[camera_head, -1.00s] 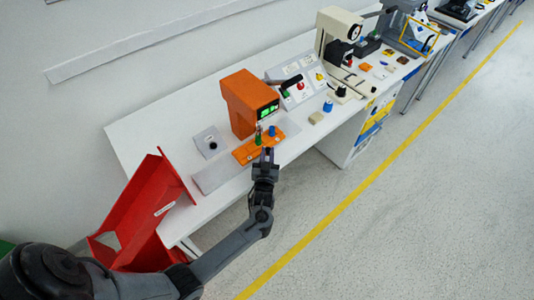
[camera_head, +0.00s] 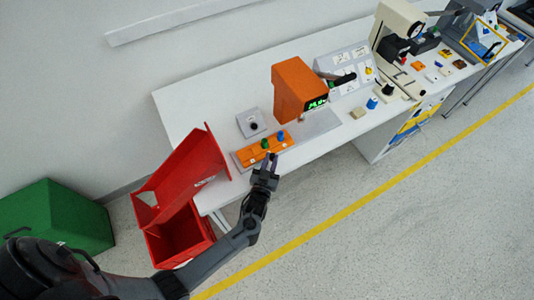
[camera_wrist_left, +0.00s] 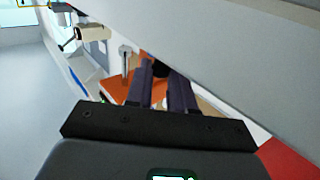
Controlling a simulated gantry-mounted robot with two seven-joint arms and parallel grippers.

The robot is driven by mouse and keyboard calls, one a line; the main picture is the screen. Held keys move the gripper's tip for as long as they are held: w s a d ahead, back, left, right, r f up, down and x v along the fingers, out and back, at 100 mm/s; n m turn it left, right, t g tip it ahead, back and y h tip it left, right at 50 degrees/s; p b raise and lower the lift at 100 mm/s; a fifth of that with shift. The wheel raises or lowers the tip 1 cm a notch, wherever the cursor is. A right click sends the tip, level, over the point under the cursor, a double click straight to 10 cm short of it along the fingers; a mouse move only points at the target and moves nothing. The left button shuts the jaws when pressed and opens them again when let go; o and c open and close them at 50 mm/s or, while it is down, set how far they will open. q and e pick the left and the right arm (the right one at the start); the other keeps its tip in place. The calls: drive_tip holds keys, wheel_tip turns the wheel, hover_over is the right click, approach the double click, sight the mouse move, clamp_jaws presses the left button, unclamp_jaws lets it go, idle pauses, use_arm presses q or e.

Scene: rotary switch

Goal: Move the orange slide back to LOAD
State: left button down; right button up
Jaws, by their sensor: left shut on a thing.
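The orange slide (camera_head: 248,156) lies at the left part of its grey track (camera_head: 320,122), left of the orange machine (camera_head: 297,86). A green peg (camera_head: 264,144) and a blue peg (camera_head: 281,136) stand on it. My left gripper (camera_head: 266,162) is at the slide's front edge, shut on its dark knob. In the left wrist view, the fingers (camera_wrist_left: 162,78) close around the dark knob (camera_wrist_left: 160,68), with orange surface (camera_wrist_left: 116,86) beside them. The fingers hide most of the knob. I cannot read a LOAD mark. My right gripper is not in view.
A grey box with a black button (camera_head: 252,123) sits behind the slide. A tilted red chute (camera_head: 190,172) stands close at the slide's left, above a red bin (camera_head: 178,238). A switch panel (camera_head: 345,68) and loose parts lie to the right. Floor in front is clear.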

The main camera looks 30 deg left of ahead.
use_arm(q)
drive_tip(key=shift+r, duration=0.1)
drive_tip(key=c, duration=1.4)
unclamp_jaws()
drive_tip(key=shift+a, duration=0.1)
drive_tip(key=o, duration=0.4)
drive_tip(key=shift+s, duration=0.3)
drive_tip(key=shift+w, duration=0.1)
drive_tip(key=shift+v, duration=5.4)
